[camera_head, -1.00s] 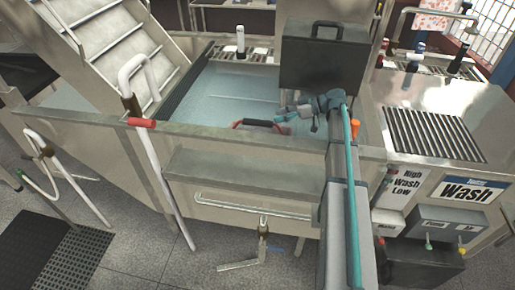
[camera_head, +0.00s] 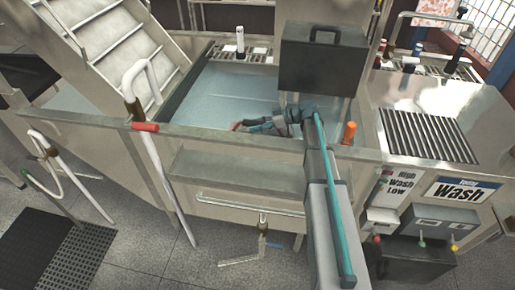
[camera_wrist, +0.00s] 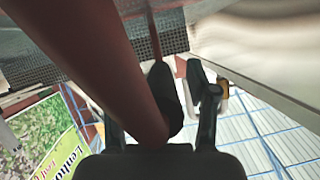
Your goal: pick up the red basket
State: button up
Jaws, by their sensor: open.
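In the head view only a small red part of the basket (camera_head: 236,126) shows at the sink's front edge. The rest is hidden by the sink wall and my gripper. My gripper (camera_head: 250,126) is low over the sink, right beside that red part. In the wrist view a thick red bar (camera_wrist: 95,65), apparently the basket's handle, crosses close to the camera from upper left to centre and covers part of the left finger. My gripper's dark fingers (camera_wrist: 177,75) are apart. I cannot tell whether the bar lies between them or touches them.
The water-filled sink (camera_head: 170,128) has a raised metal front wall. A dark case (camera_head: 320,60) stands behind my arm. An orange-topped object (camera_head: 349,132) is just right of my arm. A ribbed drainboard (camera_head: 428,132) lies farther right.

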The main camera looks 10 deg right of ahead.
grip_shut()
jog(key=shift+r, duration=0.15)
